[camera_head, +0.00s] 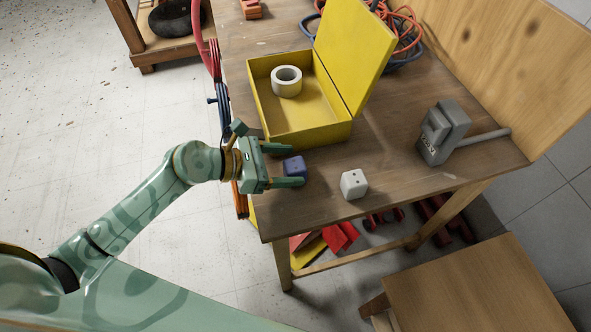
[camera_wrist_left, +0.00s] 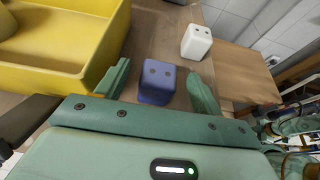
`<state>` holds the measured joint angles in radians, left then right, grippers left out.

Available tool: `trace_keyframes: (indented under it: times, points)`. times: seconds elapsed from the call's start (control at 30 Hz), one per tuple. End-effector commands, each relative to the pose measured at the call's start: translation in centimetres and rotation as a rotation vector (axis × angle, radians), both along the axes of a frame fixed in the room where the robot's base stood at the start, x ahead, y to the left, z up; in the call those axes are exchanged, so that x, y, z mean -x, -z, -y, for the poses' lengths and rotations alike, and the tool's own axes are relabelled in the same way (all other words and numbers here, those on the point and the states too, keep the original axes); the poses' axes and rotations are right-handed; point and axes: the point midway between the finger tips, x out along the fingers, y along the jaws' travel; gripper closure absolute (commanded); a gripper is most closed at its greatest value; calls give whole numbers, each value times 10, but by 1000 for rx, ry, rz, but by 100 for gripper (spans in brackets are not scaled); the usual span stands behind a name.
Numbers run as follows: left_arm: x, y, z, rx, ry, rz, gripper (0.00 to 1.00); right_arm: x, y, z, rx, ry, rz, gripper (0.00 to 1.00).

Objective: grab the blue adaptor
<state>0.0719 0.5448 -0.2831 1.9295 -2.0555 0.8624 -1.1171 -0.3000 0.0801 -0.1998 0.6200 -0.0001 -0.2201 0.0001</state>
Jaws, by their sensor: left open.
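The blue adaptor (camera_head: 294,166) is a small blue block with two dark holes, on the wooden table near its left edge. My left gripper (camera_head: 289,166) is open, with one finger on each side of the adaptor in the head view. In the left wrist view the adaptor (camera_wrist_left: 157,82) lies between and slightly beyond the two green fingers (camera_wrist_left: 160,88). I cannot tell whether either finger touches it. My right gripper is in neither view.
A white adaptor (camera_head: 354,184) stands to the right of the blue one. An open yellow box (camera_head: 340,134) holding a roll of tape (camera_head: 287,81) is just behind the gripper. A grey tool (camera_head: 443,132) lies farther right. The table between has free room.

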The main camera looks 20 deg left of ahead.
Motion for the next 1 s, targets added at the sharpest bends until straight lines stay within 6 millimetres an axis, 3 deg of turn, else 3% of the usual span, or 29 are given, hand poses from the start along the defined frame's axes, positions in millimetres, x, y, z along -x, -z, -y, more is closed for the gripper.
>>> trace_keyframes:
  times: [0.3, 0.47, 0.5, 0.83, 1.0]
  points:
    - [-4, 3, 6, -1, 0, 0, 36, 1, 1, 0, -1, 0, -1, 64]
    - [-4, 3, 6, -1, 0, 0, 80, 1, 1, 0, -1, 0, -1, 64]
    - [-4, 3, 6, -1, 0, 0, 82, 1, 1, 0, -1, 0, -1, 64]
    - [-4, -1, 6, -2, 1, 2, 82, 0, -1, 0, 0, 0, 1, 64]
    - [-4, -23, 5, -2, 2, 7, 82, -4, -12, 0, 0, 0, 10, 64]
